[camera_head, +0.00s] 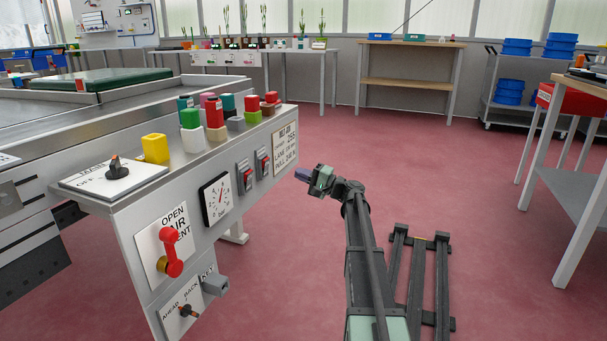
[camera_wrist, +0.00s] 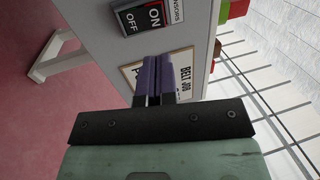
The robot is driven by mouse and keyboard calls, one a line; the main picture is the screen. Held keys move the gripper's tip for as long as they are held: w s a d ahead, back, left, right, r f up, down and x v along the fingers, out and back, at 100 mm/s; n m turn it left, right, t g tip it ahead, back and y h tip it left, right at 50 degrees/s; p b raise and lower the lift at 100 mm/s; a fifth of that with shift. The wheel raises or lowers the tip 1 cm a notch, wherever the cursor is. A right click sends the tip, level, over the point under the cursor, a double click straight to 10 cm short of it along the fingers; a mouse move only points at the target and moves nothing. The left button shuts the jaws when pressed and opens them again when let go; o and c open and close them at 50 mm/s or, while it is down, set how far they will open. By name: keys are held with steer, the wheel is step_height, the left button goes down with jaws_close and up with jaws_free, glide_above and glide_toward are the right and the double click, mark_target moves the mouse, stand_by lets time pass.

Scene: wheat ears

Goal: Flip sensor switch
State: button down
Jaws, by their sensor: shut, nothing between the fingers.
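Two red and black rocker switches sit in grey frames on the panel's sloping front. The right one, the sensor switch (camera_head: 264,163), is beside the belt job placard (camera_head: 285,148). I cannot tell which half is pressed in. My gripper (camera_head: 301,175) is shut and empty, to the right of the panel and apart from the switch. In the wrist view its purple fingers (camera_wrist: 152,66) overlap the placard (camera_wrist: 183,66).
The other rocker switch (camera_head: 244,178) and a gauge (camera_head: 217,198) are left of the sensor switch. A red lever (camera_head: 171,252) sticks out lower left. The red floor (camera_head: 420,130) is open right of the panel.

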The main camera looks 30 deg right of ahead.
mark_target(268, 161)
steer(key=p+x, duration=0.1)
steer(key=x, duration=0.9)
steer(key=shift+p, duration=0.35)
steer(key=shift+r, duration=0.1)
